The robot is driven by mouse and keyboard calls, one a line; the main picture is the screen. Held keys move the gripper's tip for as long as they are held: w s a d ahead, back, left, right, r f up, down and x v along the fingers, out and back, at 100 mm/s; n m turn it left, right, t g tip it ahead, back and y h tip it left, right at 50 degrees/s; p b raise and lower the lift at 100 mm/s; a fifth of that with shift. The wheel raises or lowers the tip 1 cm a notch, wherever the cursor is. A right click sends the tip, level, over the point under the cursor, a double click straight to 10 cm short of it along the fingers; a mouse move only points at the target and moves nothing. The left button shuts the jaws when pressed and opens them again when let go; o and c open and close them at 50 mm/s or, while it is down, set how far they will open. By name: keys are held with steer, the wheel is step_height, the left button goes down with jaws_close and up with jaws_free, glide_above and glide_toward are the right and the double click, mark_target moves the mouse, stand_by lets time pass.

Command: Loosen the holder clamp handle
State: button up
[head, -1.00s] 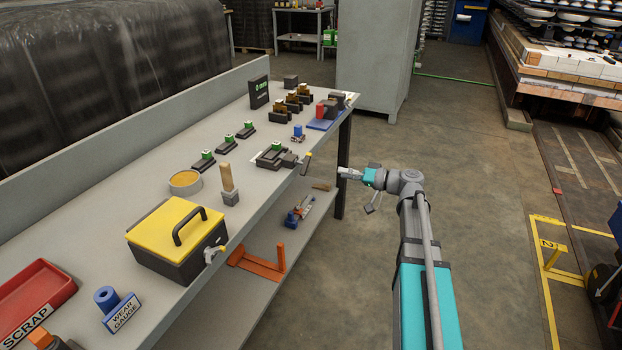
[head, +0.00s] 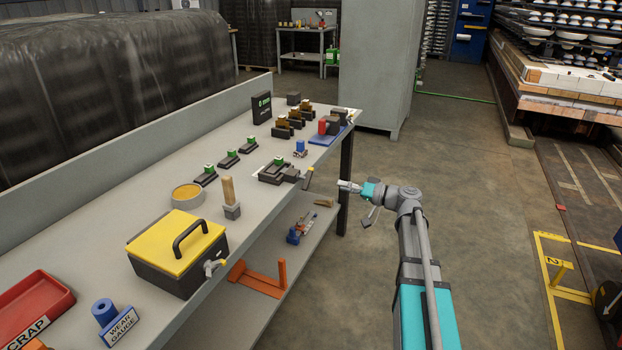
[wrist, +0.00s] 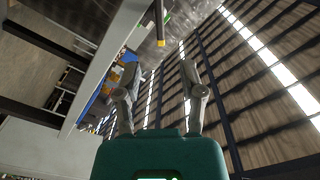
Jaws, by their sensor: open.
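The holder (head: 272,171) is a dark block fixture with a green top, near the front edge of the grey bench. Its clamp handle (head: 307,179) is a dark lever with a yellow tip, sticking out at the bench edge. In the wrist view the yellow-tipped handle (wrist: 159,32) hangs in at the top, ahead of the fingers. My gripper (head: 343,186) is right of the handle, off the bench edge and apart from it. In the wrist view my gripper (wrist: 158,82) is open, with nothing between its fingers.
The bench top (head: 160,226) carries a yellow-lidded box (head: 168,250), a wooden-handled tool (head: 229,192) and small green-topped fixtures (head: 229,158). An orange bracket (head: 262,280) lies on the lower shelf. A grey cabinet (head: 377,66) stands behind.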

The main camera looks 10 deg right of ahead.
mark_target(310, 175)
steer(key=x, duration=1.1)
steer(key=shift+w+a, duration=0.15)
steer(key=shift+a, duration=0.1)
jaws_close()
